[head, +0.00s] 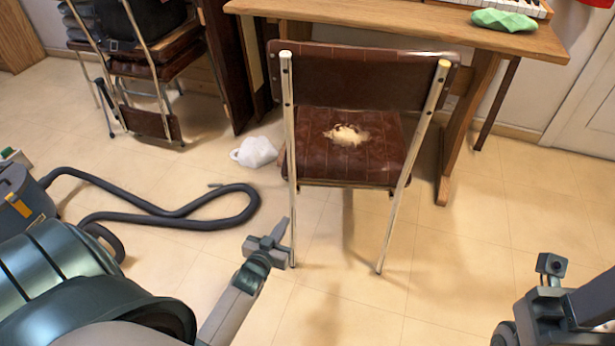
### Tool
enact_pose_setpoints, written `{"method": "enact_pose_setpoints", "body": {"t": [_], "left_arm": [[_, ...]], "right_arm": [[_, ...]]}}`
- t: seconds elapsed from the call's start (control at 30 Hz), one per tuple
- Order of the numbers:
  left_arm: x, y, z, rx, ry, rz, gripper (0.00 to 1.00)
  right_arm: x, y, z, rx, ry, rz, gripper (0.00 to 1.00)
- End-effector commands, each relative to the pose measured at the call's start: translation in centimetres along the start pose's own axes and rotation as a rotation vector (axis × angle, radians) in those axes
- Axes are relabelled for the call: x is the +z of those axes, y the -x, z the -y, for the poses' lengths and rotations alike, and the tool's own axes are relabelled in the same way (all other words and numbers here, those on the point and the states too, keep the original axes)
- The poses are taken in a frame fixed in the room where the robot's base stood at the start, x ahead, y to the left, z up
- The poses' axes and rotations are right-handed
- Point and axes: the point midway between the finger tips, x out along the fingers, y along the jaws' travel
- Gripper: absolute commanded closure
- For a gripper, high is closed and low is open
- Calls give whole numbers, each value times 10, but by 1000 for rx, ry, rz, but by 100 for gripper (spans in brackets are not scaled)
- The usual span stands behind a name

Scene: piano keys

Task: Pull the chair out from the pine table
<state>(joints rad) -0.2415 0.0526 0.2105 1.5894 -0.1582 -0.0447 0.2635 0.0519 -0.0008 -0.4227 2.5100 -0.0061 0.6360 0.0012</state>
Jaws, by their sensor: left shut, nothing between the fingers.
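The chair (365,75) has a dark brown padded back and seat on pale metal legs, with a torn patch of exposed stuffing on the seat. It stands upright with its back toward me, its seat partly under the front edge of the pine table (400,27). My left gripper (279,240) is shut and empty, low beside the chair's left rear leg; I cannot tell whether it touches the leg. My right gripper (550,264) is at the lower right, apart from the chair, and its fingers do not show clearly.
A vacuum cleaner (20,198) with a looped grey hose (170,220) lies on the floor at left.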

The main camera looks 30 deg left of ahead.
Motion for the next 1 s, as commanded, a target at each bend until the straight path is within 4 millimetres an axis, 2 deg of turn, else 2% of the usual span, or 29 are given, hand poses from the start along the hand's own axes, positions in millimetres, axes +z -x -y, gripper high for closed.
{"method": "enact_pose_setpoints", "body": {"t": [0.07,0.2,0.27,0.67,1.0], "left_arm": [[0,0,0,0,0,0,99],[0,0,0,0,0,0,66],[0,0,0,0,0,0,53],[0,3,0,0,0,1,53],[6,28,0,0,-1,2,53]], "right_arm": [[0,0,0,0,0,0,53],[0,0,0,0,0,0,53],[0,0,0,0,0,0,53],[0,-2,0,0,0,0,53],[1,-14,0,0,0,0,53]]}}
